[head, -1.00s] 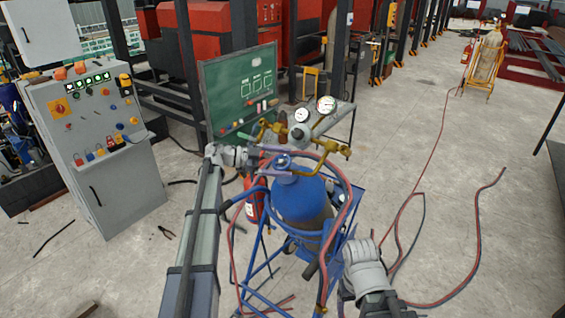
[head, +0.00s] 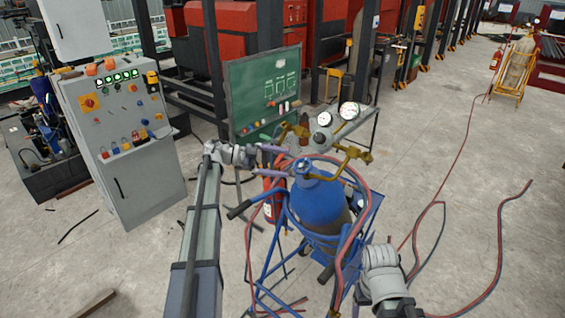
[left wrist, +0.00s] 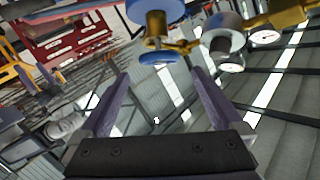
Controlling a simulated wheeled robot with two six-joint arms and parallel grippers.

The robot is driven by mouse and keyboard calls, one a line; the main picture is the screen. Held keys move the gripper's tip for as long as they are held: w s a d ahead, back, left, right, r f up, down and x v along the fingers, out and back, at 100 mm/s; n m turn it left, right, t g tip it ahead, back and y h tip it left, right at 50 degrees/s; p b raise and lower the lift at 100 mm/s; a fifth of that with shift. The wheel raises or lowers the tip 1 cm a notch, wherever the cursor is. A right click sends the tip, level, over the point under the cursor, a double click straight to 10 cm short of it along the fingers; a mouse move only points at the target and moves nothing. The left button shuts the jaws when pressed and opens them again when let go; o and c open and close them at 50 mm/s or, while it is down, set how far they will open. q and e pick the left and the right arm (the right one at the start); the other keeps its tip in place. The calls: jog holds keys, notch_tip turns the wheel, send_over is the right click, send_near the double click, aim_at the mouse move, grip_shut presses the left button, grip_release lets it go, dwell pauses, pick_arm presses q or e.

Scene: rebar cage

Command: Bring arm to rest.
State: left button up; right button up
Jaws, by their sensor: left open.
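My left gripper (head: 284,161) is open and empty, at the end of my left arm, just left of the brass valve gear (head: 352,158) on top of a blue gas cylinder (head: 322,203). In the left wrist view its two purple fingers (left wrist: 160,78) stand apart with nothing between them, and a blue-and-brass valve part (left wrist: 158,58) lies beyond the tips. The cylinder stands upright in a blue cart (head: 318,240). My right arm comes in at the bottom right of the head view; its gripper does not show.
Red and dark hoses (head: 500,250) loop around the cart and across the floor. A grey control cabinet (head: 128,150) stands at left and a green board (head: 265,92) behind the cart. Two gauges (head: 348,110) sit near the valve.

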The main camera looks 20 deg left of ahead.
aim_at(302, 165)
pick_arm(q)
jog(key=shift+d, duration=0.1)
jog(key=b+x, duration=0.1)
jog(key=x, duration=0.6)
jog(key=shift+w+d+f, duration=0.15)
jog(key=shift+d, duration=0.2)
jog(key=shift+b, duration=0.3)
jog(key=shift+a, duration=0.15)
